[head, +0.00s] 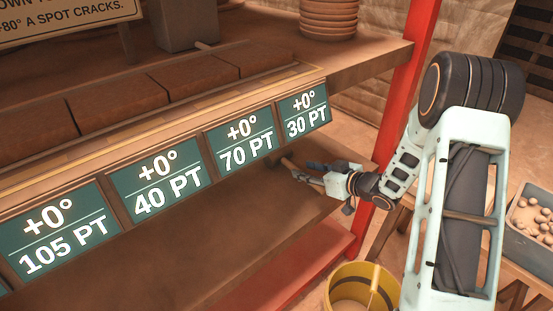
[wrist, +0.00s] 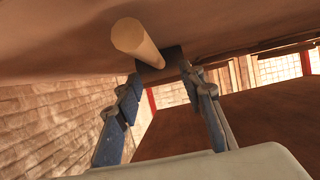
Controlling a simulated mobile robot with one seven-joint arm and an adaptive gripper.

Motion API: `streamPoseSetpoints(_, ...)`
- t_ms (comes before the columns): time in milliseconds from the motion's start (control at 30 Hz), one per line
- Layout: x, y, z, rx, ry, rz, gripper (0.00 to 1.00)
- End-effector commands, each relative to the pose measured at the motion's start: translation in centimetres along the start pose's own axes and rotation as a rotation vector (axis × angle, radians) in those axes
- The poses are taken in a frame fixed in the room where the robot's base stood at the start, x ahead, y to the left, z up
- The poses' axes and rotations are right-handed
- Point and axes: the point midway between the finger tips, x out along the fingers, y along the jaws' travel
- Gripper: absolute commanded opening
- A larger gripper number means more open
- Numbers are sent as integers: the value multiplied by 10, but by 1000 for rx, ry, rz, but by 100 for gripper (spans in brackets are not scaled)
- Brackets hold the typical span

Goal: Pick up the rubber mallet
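The rubber mallet shows in the wrist view as a pale round wooden handle (wrist: 133,40), its end towards the camera, with a dark block that looks like its head (wrist: 160,68) at the far end. It is close to the brown board surface. My gripper (wrist: 162,75) has its two blue fingers spread, with the dark block seen between and just beyond the tips. I cannot tell whether they touch. In the head view my gripper (head: 308,172) is under the sign rail by a short piece of the wooden handle (head: 288,163); the mallet's head is not clear there.
A row of green signs (head: 158,184) hangs just above and left of my gripper. A red post (head: 402,75) stands close to my arm. A yellow bucket (head: 340,285) is below, and a grey bin of round lumps (head: 522,245) is at right. The lower brown board (head: 215,245) is bare.

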Motion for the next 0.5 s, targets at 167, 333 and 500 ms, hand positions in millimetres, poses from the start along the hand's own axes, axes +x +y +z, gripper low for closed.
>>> streamPoseSetpoints(167,27,1,2,-1,0,1,36)
streamPoseSetpoints(333,38,1,0,-1,0,1,36)
streamPoseSetpoints(500,65,3,-3,-2,1,0,36)
